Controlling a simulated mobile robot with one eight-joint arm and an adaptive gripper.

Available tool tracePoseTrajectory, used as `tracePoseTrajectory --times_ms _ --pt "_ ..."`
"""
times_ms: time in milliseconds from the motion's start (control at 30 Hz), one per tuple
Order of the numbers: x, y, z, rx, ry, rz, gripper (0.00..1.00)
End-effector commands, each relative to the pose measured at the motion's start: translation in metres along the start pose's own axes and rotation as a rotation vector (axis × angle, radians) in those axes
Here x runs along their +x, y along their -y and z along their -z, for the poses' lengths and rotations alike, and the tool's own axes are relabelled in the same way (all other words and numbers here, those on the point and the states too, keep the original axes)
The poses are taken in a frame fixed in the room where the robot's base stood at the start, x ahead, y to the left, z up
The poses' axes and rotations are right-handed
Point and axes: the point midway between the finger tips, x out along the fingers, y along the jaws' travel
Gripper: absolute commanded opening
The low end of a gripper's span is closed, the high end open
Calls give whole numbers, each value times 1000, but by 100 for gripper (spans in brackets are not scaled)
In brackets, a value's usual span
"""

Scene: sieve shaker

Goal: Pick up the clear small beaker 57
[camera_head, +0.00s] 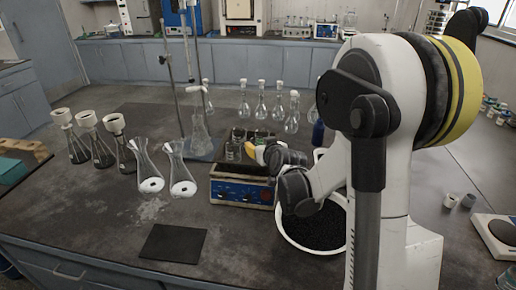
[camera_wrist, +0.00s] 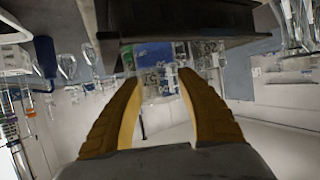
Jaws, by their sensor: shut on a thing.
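Clear small beakers (camera_head: 233,150) stand on the device with a blue front panel (camera_head: 241,191) at the middle of the bench. My gripper (camera_head: 257,153), with yellow fingers, is at the right end of this group in the head view. In the wrist view my gripper (camera_wrist: 158,77) is shut on a clear small beaker (camera_wrist: 155,84) with faint markings, seen between the fingertips. The number on it is too small to read. The gripper partly hides the beakers in the head view, and I cannot tell if the held one is clear of the device.
A white bowl of black granules (camera_head: 318,228) stands close below my arm. A stand with a flask (camera_head: 200,133) is behind the device. Conical flasks (camera_head: 181,170) stand at left, and round flasks (camera_head: 292,115) behind. A dark mat (camera_head: 173,243) lies in front with free bench around it.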

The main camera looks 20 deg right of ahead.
Motion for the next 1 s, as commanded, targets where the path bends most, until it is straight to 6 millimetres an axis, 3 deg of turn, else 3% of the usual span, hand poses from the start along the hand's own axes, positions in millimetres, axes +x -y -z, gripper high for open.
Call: tracePoseTrajectory --times_ms 100,600,1000 --pt "-7 0 16 0 0 0 10" --pt "-50 -55 35 2 0 -2 10" --pt "-75 -86 48 1 0 -2 10"
